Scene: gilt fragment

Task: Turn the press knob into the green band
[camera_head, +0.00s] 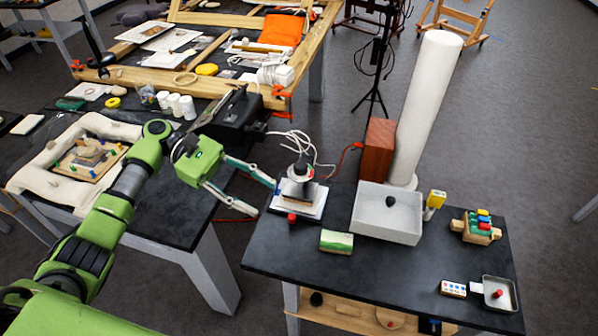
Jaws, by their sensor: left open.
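A small press (313,206) stands at the left back of the dark right-hand table, with white plates at its base. Its dark knob (300,168) sits on top. A green band on the knob or its dial is too small to make out. My left gripper (266,197) comes in from the left with its two fingers apart and nothing between them. Its fingertips are just left of the press; whether they touch it I cannot tell. My right gripper is not in view.
Right of the press are a white tray (370,229), a tall white roll (425,110) and a brown box (377,150). A green block (336,242) lies in front. White cables loop behind the press. The table's front middle is clear.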

